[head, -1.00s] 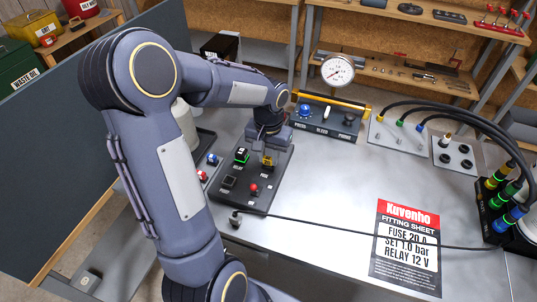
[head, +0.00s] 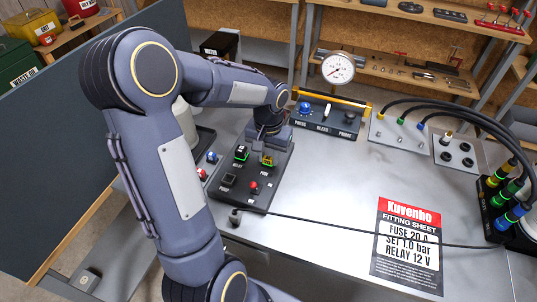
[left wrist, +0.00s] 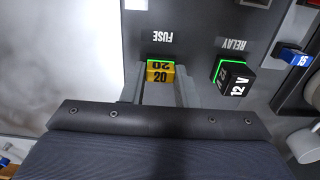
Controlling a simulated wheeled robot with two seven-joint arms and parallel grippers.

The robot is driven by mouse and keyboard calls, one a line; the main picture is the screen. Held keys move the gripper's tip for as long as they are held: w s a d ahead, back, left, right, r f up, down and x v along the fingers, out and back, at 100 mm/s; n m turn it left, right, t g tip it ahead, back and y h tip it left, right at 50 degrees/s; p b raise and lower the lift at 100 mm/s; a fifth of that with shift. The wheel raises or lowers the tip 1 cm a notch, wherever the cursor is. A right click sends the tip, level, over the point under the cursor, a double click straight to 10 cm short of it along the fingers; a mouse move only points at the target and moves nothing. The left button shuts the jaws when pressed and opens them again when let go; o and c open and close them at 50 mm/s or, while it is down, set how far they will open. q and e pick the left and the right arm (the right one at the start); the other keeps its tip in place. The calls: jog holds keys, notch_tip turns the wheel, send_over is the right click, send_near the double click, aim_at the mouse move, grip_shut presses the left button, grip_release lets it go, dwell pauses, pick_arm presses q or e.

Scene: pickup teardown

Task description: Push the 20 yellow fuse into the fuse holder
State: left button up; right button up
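The yellow fuse marked 20 (left wrist: 160,75) stands in the fuse holder beside the FUSE label, with a green glow along its edge in the left wrist view. In the head view the yellow fuse (head: 267,160) shows below my left gripper (head: 268,150), with green beside it. In the left wrist view my left gripper (left wrist: 160,88) has one finger on each side of the fuse, close against it. The lower part of the fuse and the holder's slot are hidden. My right gripper is not in view.
A 12 V relay (left wrist: 235,80) with a green-lit edge sits beside the fuse on the dark panel (head: 228,198). A red button (head: 254,187) is in front. A gauge (head: 338,69) stands behind.

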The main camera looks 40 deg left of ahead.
aim_at(269, 159)
pick_arm(q)
jog(key=o, duration=0.4)
notch_tip(269, 159, up, 8)
jog(key=shift+f, duration=0.1)
jog(key=shift+s+d+r, duration=0.25)
jog(key=shift+s, duration=0.05)
jog(key=s+d+t+h, duration=0.1)
jog(key=s+d+t, duration=0.1)
jog(key=s+d, duration=0.2)
jog(key=s+d+m+t+h, duration=0.1)
jog(key=s+d, duration=0.3)
jog(key=s, duration=0.2)
jog(key=s+d+m+t+h, duration=0.1)
jog(key=s+d+t, duration=0.1)
jog(key=s+d, duration=0.2)
jog(key=shift+s+d+r+t+h, duration=0.15)
jog(key=shift+s+h, duration=0.05)
jog(key=shift+s, duration=0.35)
jog(key=shift+s+d+r+t+h, duration=0.1)
jog(key=shift+s+t+h, duration=0.1)
jog(key=shift+s, duration=0.3)
